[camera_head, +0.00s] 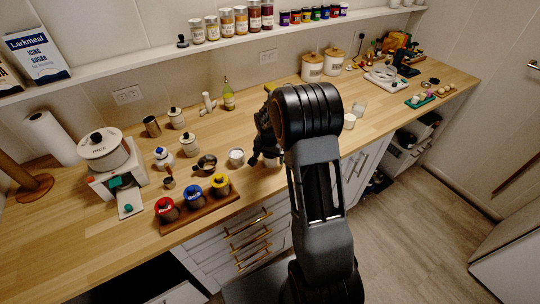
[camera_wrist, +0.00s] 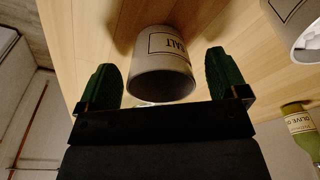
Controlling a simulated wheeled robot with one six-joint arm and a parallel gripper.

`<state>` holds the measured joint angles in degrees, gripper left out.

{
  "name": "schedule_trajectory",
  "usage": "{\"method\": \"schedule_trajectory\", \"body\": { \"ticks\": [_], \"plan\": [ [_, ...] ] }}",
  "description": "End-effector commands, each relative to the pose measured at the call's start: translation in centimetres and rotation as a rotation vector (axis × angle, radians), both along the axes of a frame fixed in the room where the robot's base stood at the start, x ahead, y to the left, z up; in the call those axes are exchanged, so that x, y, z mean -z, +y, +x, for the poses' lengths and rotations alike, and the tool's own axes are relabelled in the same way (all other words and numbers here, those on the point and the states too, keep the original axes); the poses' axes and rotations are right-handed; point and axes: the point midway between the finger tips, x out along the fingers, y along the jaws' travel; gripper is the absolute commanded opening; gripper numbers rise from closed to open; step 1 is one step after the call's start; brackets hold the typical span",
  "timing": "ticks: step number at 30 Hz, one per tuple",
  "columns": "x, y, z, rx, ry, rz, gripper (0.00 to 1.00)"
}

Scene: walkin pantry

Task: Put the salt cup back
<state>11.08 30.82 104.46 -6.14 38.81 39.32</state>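The salt cup (camera_wrist: 163,76) is a pale grey cup with a dark-framed SALT label. In the wrist view it stands on the wooden counter between the two dark green fingers of my gripper (camera_wrist: 162,62). The fingers are open, with a narrow gap on each side of the cup, and none seems to press on it. In the head view my gripper (camera_head: 266,140) is low over the counter near its front edge. My arm and gripper block much of that spot, so I cannot clearly make out the salt cup there.
An olive oil bottle (camera_wrist: 302,132) and a pale canister (camera_wrist: 297,24) stand nearby. A white cup (camera_head: 236,157) is left of my gripper. A wooden rack (camera_head: 200,207) holds red, blue and yellow-lidded pots. A spice shelf (camera_head: 235,40) runs along the wall.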

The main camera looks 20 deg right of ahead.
Motion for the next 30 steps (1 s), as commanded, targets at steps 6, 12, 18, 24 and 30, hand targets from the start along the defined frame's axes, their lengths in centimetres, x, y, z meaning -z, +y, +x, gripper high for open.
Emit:
{"method": "schedule_trajectory", "body": {
  "ticks": [6, 12, 18, 24, 30],
  "plan": [
    [-0.1, 0.0, 0.0, 0.000, 0.000, 0.000, 0.92],
    [-1.5, 0.1, 0.0, 0.000, -0.004, -0.001, 0.92],
    [-5.3, 0.4, -0.4, 0.000, -0.006, -0.002, 0.92],
    [-8.9, 0.8, -0.7, 0.000, -0.004, 0.000, 0.92],
    [-11.3, 1.0, -1.0, 0.000, -0.001, 0.000, 0.92]
  ]
}}
